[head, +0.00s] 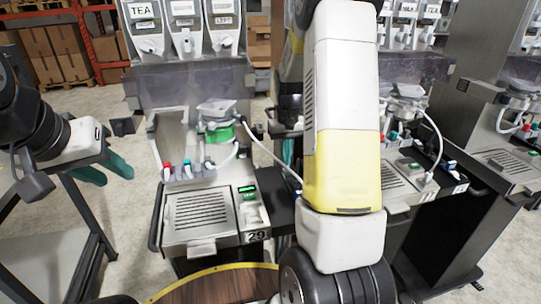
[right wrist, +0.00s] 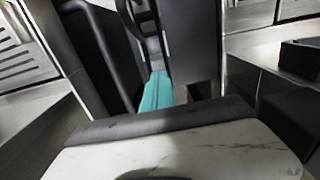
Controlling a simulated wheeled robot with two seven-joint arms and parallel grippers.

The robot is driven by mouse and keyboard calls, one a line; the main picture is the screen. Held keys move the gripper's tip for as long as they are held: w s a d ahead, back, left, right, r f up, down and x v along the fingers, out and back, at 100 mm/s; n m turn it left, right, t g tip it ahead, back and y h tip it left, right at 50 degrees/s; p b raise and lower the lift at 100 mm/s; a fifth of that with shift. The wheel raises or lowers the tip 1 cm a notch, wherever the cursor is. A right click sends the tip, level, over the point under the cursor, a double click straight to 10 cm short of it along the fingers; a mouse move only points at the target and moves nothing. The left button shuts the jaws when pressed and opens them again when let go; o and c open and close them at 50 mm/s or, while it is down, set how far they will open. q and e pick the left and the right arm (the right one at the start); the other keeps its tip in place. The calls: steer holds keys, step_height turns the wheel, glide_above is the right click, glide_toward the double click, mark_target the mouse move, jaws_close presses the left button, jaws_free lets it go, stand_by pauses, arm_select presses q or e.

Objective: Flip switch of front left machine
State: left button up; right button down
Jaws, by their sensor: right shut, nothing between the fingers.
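The front left machine, marked 29, (head: 202,241) stands left of centre in the head view. A small panel with a lit green part (head: 247,193) sits right of its drip grille; I cannot tell which part is the switch. My right gripper (right wrist: 158,92) is shut and empty, with teal fingertips beside dark upright panels in the right wrist view. In the head view my right arm hides most of that gripper and the area right of the machine. My left gripper (head: 106,170) is open and empty, left of the machine and apart from it.
Canisters labelled TEA (head: 143,28) and others sit on top of the machine. Red, blue and white taps (head: 188,170) line its middle. More machines (head: 405,180) stand to the right. A round wooden table top (head: 215,287) is at the bottom. Shelved boxes (head: 55,55) are behind.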

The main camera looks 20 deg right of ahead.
steer(key=shift+f, duration=0.35)
steer(key=shift+r, duration=3.55)
